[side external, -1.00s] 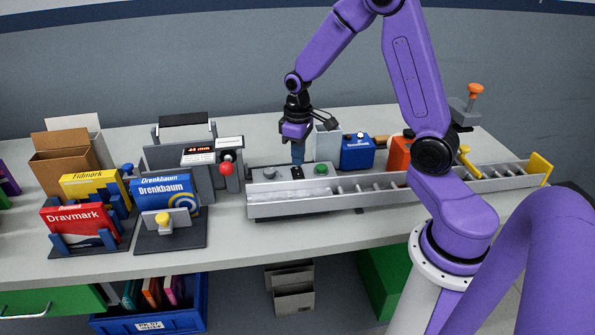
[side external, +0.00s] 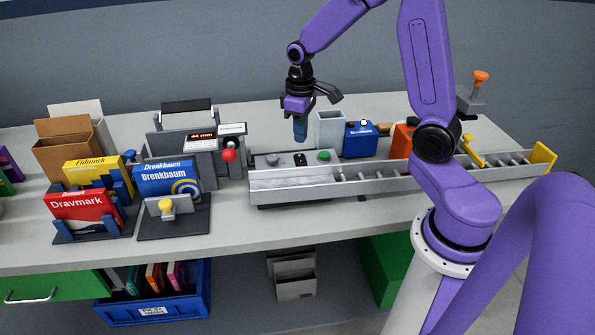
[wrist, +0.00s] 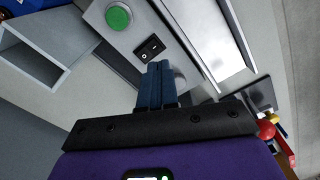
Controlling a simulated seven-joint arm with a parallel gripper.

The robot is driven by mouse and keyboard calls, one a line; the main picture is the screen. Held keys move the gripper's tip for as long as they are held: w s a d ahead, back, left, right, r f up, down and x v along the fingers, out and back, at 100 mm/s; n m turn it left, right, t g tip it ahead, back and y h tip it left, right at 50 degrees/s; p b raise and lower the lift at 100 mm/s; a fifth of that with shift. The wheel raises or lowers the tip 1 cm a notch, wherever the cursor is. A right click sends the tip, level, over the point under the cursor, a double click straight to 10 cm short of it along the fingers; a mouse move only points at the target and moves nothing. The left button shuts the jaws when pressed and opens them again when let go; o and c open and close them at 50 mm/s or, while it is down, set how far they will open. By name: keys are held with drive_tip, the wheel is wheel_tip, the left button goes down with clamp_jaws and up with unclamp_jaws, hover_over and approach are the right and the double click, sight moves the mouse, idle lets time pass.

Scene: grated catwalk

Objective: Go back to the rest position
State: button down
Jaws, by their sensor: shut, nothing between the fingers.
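My gripper (side external: 300,133) is shut and empty, with its blue fingers pointing down. It hangs above the back of the grey control box (side external: 273,162) at the left end of the roller conveyor, apart from it. In the wrist view the closed fingers (wrist: 157,84) show in front of the control box, with its green button (wrist: 119,16) and black rocker switch (wrist: 150,48). The green button also shows in the side view (side external: 323,155).
A blue box (side external: 360,141) and a grey open bin (side external: 330,128) stand to the right of my gripper. A measuring device with a red knob (side external: 229,155) stands to the left. Upright book boxes (side external: 168,180) are further left.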

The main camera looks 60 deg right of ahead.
drive_tip(key=s+a+r+n, duration=0.4)
drive_tip(key=s+a+n, duration=0.1)
drive_tip(key=s+a, duration=0.6)
drive_tip(key=s+a+r+n, duration=0.1)
drive_tip(key=s+n, duration=0.3)
drive_tip(key=s, duration=0.9)
drive_tip(key=shift+s+a, duration=0.4)
drive_tip(key=shift+a, duration=0.2)
